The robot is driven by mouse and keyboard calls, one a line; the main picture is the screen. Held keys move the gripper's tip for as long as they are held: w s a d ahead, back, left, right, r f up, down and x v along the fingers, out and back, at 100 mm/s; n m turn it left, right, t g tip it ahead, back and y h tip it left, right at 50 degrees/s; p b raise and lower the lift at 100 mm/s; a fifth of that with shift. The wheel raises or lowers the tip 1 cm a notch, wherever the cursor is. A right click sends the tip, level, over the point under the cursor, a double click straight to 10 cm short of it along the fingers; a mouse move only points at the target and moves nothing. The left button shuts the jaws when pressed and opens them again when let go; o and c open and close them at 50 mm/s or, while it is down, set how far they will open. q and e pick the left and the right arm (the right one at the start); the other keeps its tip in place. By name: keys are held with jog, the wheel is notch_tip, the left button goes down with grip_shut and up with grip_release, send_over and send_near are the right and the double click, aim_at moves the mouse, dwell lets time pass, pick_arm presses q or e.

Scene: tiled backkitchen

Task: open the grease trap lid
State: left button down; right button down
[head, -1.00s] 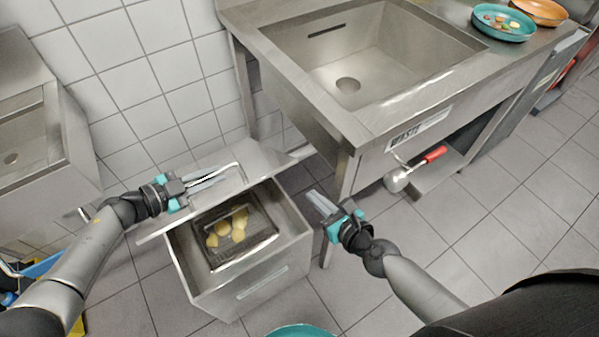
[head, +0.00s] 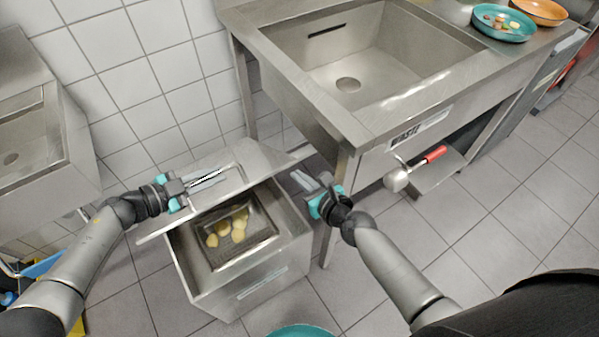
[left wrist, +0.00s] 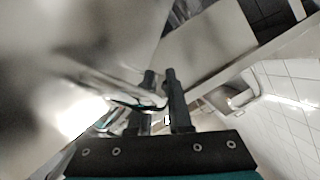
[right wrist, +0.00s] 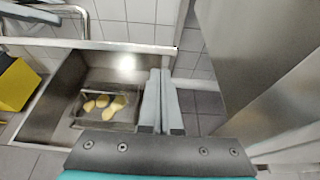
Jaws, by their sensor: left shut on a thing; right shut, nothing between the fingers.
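The grease trap (head: 250,288) is a steel box on the floor, and its inside is partly uncovered. Its flat steel lid (head: 262,157) lies across the back and left of the opening. My left gripper (head: 222,177) is shut on the lid's handle, a bent metal bar (left wrist: 128,104) seen close in the left wrist view. A dark basket (head: 222,262) with yellowish food pieces (head: 238,222) sits inside the trap; the right wrist view also shows these pieces (right wrist: 114,107). My right gripper (head: 302,180) is shut and empty near the trap's right back corner, beside the sink leg.
A teal bowl (head: 300,331) is at the near edge. Another steel basin (head: 35,180) is at left. Floor at right is clear.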

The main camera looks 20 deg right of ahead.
jog(key=shift+w+r, duration=0.3)
jog(key=shift+r, duration=0.15)
